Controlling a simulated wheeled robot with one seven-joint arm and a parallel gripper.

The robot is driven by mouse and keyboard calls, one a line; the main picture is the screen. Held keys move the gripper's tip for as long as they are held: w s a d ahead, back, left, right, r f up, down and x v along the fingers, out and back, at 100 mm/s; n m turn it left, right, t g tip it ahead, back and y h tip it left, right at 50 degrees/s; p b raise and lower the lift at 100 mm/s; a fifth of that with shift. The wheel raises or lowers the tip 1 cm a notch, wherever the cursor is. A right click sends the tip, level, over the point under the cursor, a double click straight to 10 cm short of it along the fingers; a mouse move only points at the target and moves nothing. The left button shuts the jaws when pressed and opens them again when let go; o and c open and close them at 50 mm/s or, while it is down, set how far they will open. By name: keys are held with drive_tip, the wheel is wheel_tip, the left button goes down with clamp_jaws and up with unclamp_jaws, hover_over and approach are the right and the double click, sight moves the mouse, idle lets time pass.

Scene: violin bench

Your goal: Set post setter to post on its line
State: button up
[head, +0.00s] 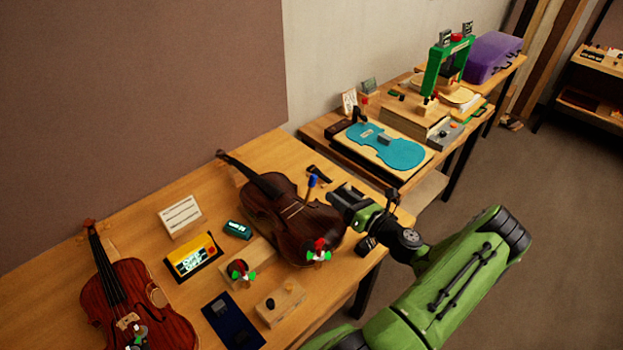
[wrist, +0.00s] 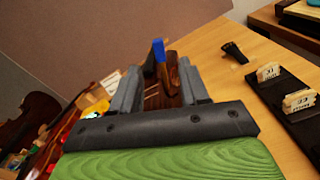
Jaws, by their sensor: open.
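A dark brown violin (head: 262,205) lies on the bench. A tool with a blue handle (head: 312,181), which looks like the post setter, rises over the violin's right side. Its lower end is hard to make out. In the wrist view the blue handle (wrist: 158,50) shows in the gap between my fingers, near or just beyond their tips. My gripper (head: 338,195) is open and empty, just right of the tool. In the wrist view my gripper (wrist: 157,72) faces the tool, with part of the violin behind. Pale lines show on the violin top; I cannot tell which is the post's line.
A reddish violin (head: 125,300) lies at the front left. A yellow display box (head: 193,256), a white card (head: 181,215) and a dark blue mat (head: 232,322) are on the bench. A black holder with small pale bridges (wrist: 298,100) is right in the wrist view.

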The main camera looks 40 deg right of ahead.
sight(315, 180)
drive_tip(key=w, duration=1)
drive_tip(key=shift+w+a+p, duration=0.15)
drive_tip(key=shift+a+p, duration=0.1)
drive_tip(key=shift+p, duration=0.05)
clamp_jaws()
